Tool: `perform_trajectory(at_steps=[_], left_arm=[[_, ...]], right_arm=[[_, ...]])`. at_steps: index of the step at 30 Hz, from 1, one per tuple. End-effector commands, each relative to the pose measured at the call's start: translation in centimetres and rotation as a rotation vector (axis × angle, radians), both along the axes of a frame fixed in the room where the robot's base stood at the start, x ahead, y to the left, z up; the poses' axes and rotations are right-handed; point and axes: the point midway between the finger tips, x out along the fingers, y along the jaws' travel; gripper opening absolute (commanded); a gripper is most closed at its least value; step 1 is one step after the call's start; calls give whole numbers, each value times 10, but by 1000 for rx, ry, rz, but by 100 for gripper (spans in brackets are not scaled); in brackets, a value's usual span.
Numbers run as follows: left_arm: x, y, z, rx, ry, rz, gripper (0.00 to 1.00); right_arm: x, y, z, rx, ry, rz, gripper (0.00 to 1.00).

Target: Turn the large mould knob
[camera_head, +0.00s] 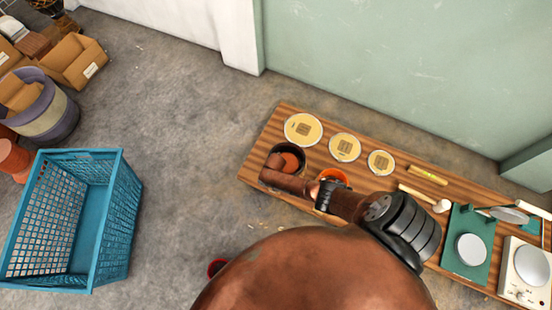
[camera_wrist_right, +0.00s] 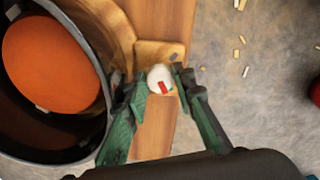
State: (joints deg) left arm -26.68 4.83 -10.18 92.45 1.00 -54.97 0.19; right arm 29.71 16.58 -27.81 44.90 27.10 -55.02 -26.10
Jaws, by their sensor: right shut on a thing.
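The large mould is a dark round pot with an orange inside (camera_head: 289,156), at the left end of the wooden board (camera_head: 262,140). It fills the left of the right wrist view (camera_wrist_right: 55,60). Its knob (camera_wrist_right: 158,76) is white with a red mark and sits beside the pot over a wooden block. My right gripper (camera_wrist_right: 160,86) has its green fingers on either side of the knob and is shut on it. In the head view my right arm reaches over the board and its fingers cannot be made out. My left gripper is not in view.
Three yellow-topped round pieces, the leftmost the largest (camera_head: 303,129), lie along the board's back. A smaller orange mould (camera_head: 333,176) is partly behind my arm. A green scale-like device (camera_head: 470,248) and a white one (camera_head: 528,266) stand right. A blue crate (camera_head: 105,220) stands on the floor left.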

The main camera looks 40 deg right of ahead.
Motion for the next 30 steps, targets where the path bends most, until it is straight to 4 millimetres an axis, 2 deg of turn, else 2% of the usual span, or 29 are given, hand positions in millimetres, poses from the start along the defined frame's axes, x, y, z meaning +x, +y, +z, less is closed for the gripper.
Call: perform_trajectory(at_steps=[15, 16, 23, 30], left_arm=[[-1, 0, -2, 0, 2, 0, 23], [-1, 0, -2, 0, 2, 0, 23], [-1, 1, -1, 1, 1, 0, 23], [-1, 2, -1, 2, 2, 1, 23]], right_arm=[[4, 4, 1, 6, -9, -19, 0], [5, 4, 1, 6, -9, -19, 25], [2, 1, 1, 3, -5, -20, 40], [1, 0, 0, 1, -3, -20, 41]])
